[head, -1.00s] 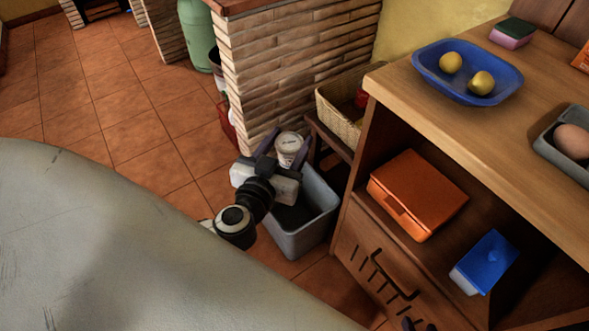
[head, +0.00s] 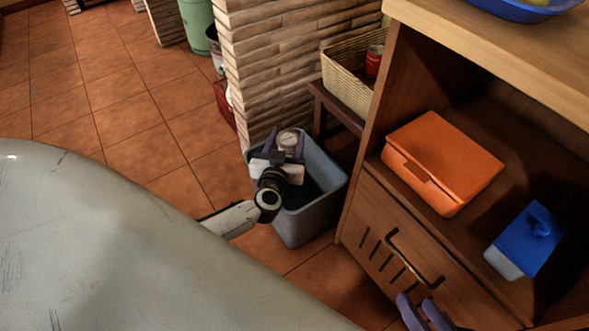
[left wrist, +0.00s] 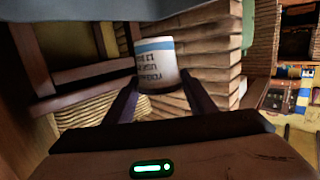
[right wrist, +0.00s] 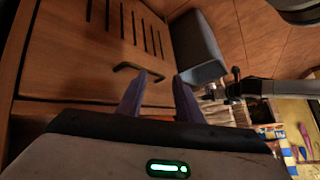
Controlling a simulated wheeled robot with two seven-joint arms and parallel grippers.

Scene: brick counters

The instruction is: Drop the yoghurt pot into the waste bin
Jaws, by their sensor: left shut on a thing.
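The white yoghurt pot (head: 288,139) is held upright between the purple fingers of my left gripper (head: 278,143). In the left wrist view the pot (left wrist: 156,62) shows a blue band and upside-down print, with a finger on each side. The grey waste bin (head: 309,222) stands on the floor beside the drawer unit. In the head view the pot overlaps the bin's far rim; its exact height above the bin is hard to tell. My right gripper (head: 424,312) is empty and open, in front of the drawer; its parted fingers (right wrist: 160,95) show in the right wrist view.
A drawer handle (head: 412,258) is close to my right gripper. An orange box (head: 442,160) and a blue-lidded box (head: 527,240) sit on the shelf. A wicker basket (head: 346,78) stands behind the bin, next to a brick wall (head: 290,60). Tiled floor is open at left.

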